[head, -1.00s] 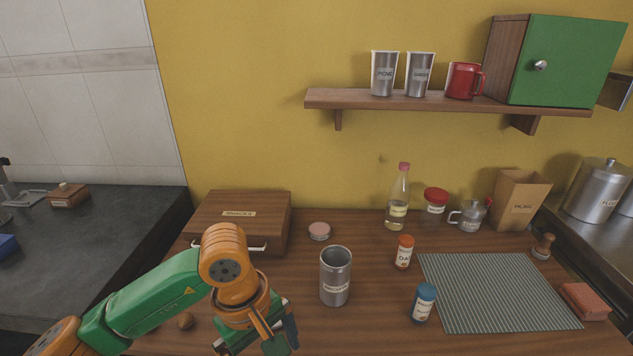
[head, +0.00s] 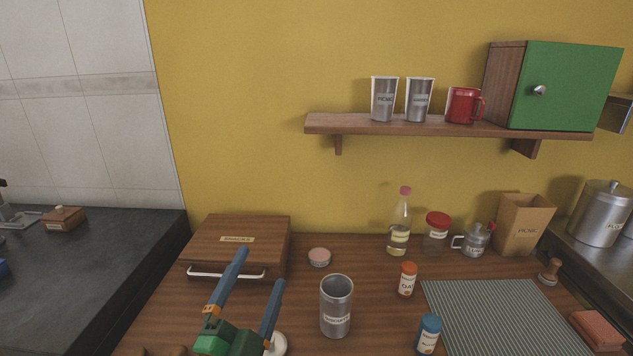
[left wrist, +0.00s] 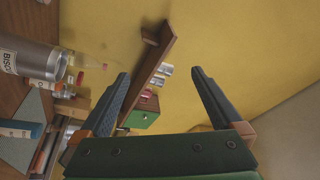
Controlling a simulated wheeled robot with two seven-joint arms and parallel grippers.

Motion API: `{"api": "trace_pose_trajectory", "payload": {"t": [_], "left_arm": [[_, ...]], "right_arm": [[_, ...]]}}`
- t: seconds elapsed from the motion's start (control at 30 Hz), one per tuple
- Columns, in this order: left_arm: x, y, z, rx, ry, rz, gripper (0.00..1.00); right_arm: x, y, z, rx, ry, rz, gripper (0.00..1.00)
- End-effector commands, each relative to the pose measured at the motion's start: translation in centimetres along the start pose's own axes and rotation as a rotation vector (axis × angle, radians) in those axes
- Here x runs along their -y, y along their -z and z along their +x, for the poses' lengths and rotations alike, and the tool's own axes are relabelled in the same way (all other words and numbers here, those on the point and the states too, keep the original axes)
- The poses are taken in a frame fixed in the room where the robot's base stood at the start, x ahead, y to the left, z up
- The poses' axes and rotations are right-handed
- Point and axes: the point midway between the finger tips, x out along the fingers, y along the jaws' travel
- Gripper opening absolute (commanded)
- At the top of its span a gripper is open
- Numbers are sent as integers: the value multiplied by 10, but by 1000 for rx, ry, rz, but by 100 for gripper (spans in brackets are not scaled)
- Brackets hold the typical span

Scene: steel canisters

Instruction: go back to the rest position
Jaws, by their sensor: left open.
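My left gripper (head: 258,282) is at the lower left of the head view, with its two blue-grey fingers apart and pointing up. Nothing is between them. It is in front of the wooden snacks box (head: 240,240) and left of an open steel canister (head: 336,310), not touching the canister. In the left wrist view the open fingers (left wrist: 160,95) frame the yellow wall and the shelf (left wrist: 152,75), and the canister (left wrist: 32,57) shows at the left. My right gripper is in neither view.
A bottle (head: 398,225), a red-lidded jar (head: 436,232), an orange-capped jar (head: 407,280) and a blue-capped jar (head: 428,335) stand on the counter. A striped mat (head: 500,315) lies at right. The wall shelf (head: 440,127) holds cups and a green-doored cabinet (head: 570,88).

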Motion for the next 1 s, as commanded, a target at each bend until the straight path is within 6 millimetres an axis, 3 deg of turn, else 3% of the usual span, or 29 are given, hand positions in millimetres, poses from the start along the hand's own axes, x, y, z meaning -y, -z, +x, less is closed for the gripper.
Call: {"api": "trace_pose_trajectory", "payload": {"t": [0.03,0.1,0.2,0.37,0.57,0.87,1.0], "left_arm": [[-24,-40,-17,178,-94,-133,100],[-59,-85,-50,416,-217,-301,100],[-100,-122,-104,688,-355,-477,100],[-144,-145,-189,1034,-525,-663,100],[-172,-139,-287,1394,-699,-814,100],[-249,-182,-313,1463,-756,-798,100],[-288,-203,-350,1498,-789,-782,100]], "right_arm": [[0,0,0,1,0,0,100],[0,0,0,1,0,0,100],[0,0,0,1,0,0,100],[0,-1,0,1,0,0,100],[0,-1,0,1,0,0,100],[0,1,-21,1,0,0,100],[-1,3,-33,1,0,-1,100]]}}
